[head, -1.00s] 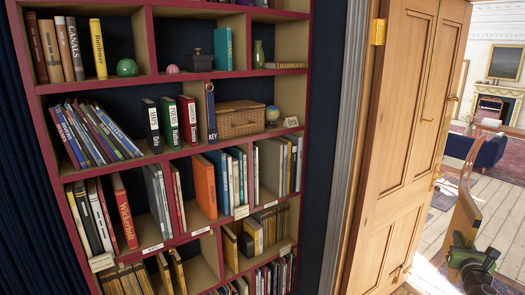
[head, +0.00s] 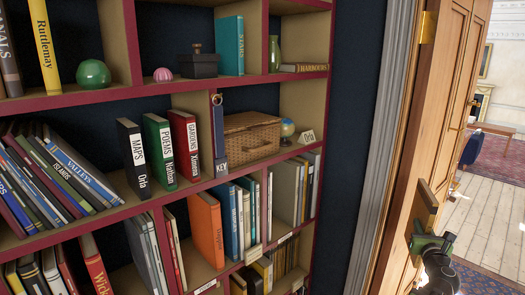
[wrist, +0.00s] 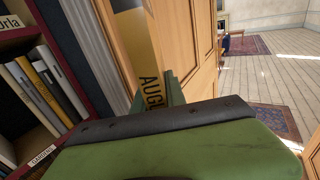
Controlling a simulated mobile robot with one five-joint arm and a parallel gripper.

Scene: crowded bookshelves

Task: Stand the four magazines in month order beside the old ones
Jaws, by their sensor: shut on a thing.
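My gripper (head: 430,238) is at the lower right of the head view, in front of the wooden door. It is shut on a yellow magazine (head: 427,205), seen nearly edge-on there. In the wrist view the held magazine (wrist: 148,88) shows black lettering that begins "AUGU", and the rest is hidden by my green gripper. A row of thin yellowish spines (head: 289,256) stands low on the bookcase, right of centre. They may be old magazines, but their lettering is too small to read. I cannot pick out the other loose magazines.
The red-edged bookcase (head: 228,182) fills the left and centre, packed with books. A wicker basket (head: 250,137) and a small globe (head: 287,128) sit on a middle shelf. The open door (head: 440,115) stands close to my gripper. Open wooden floor (head: 495,185) lies beyond it.

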